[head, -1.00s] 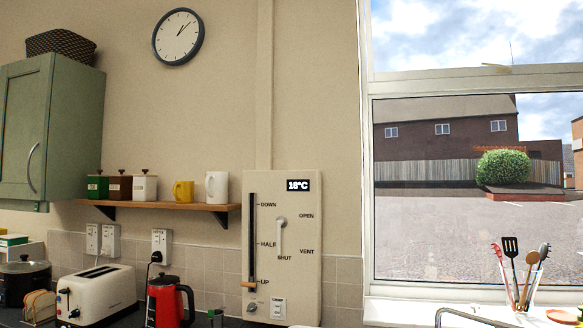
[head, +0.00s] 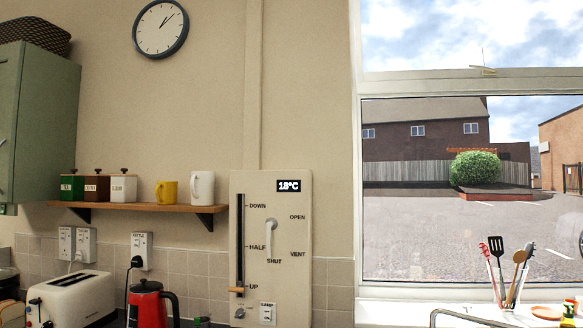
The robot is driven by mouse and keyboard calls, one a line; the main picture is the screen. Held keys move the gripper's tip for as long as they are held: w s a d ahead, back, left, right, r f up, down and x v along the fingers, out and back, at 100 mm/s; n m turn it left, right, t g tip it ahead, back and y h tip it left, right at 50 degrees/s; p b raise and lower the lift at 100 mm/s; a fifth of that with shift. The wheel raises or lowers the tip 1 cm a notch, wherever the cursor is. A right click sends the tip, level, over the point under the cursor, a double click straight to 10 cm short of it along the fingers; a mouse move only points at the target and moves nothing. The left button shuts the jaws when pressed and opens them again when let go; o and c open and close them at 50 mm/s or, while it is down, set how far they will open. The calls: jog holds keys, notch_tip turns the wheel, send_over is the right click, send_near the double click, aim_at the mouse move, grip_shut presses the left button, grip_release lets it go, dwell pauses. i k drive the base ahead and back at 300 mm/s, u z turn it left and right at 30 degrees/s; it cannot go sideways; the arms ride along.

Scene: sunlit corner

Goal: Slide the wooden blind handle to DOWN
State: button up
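The wooden blind handle (head: 236,291) is a small light-wood bar at the bottom of a dark vertical slot (head: 240,240), beside the UP mark. The slot is on a cream wall panel (head: 290,225) with the labels DOWN at the top, HALF in the middle and UP at the bottom. A white lever (head: 271,238) sits to the right of the slot, among the labels OPEN, VENT and SHUT. The window (head: 455,190) to the right shows clear glass. My gripper is not in view.
A wooden shelf (head: 140,207) with canisters, a yellow mug and a white mug juts out left of the panel. Below it stand a white toaster (head: 70,299) and a red kettle (head: 145,306). A utensil holder (head: 507,293) stands at the window sill. The wall around the panel's right side is bare.

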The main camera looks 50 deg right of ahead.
aim_at(239, 289)
jog(key=u, duration=0.7)
jog(key=k, duration=0.1)
jog(key=z, duration=2)
jog(key=k, duration=0.9)
jog(key=u, duration=0.15)
jog(key=i, duration=0.65)
jog(key=z, duration=0.05)
